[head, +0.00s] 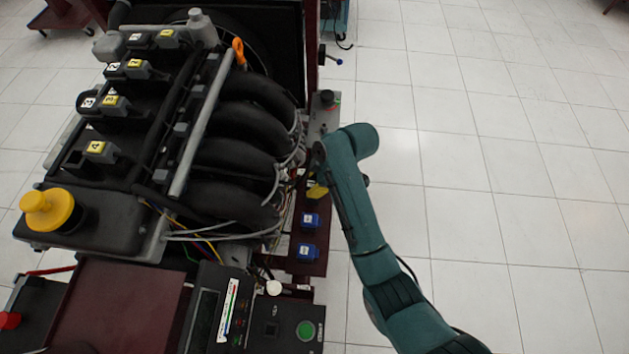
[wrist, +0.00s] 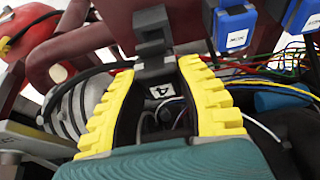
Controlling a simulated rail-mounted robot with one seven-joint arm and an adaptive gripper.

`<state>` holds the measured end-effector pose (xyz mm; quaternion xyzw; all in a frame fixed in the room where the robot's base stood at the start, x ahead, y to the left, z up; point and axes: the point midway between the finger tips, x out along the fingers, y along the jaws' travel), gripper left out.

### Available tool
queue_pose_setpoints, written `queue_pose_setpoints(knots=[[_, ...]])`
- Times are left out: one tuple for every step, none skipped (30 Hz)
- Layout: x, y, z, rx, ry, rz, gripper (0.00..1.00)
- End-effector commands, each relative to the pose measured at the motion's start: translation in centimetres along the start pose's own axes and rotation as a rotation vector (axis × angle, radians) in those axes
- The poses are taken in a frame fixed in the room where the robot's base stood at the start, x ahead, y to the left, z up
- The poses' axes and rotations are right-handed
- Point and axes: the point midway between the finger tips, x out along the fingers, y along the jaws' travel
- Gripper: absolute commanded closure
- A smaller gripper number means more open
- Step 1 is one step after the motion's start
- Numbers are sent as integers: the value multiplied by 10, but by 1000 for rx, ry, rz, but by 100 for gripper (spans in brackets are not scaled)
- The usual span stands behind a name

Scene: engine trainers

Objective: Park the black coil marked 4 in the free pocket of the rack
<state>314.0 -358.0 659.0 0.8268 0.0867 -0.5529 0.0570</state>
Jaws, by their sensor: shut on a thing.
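My gripper (wrist: 165,95), with yellow ribbed fingers, is shut on the black coil marked 4 (wrist: 152,65). The coil's white 4 label faces the wrist camera between the fingers, and its grey-black end points away from my palm. The dark red rack (wrist: 195,22) is just beyond the coil in the wrist view; I cannot tell whether they touch. In the head view my gripper (head: 317,190) is at the rack (head: 287,255), beside the engine's right side. There the held coil and the free pocket are hidden or too small to tell.
Two blue coils, one nearer the gripper (head: 309,220) and one farther (head: 305,251), sit in the rack. The engine (head: 236,150) carries several black coils with white or yellow labels. Wires (wrist: 275,85) run close to the gripper. The tiled floor on the right is clear.

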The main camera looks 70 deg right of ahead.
Motion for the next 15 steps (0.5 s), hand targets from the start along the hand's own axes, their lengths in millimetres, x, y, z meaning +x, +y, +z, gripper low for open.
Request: queue_pose_setpoints(knots=[[0,0,0,0,0,1,100],[0,0,0,0,1,2,100],[0,0,0,0,1,2,100],[0,0,0,0,1,2,100],[1,0,0,0,1,2,100],[1,0,0,0,1,2,100],[0,0,0,0,1,2,100],[1,0,0,0,1,2,100],[1,0,0,0,1,2,100],[1,0,0,0,1,2,100],[2,0,0,0,1,2,100],[3,0,1,0,1,2,100],[4,0,1,0,1,2,100],[4,0,2,0,1,2,100],[6,0,2,0,1,2,100]])
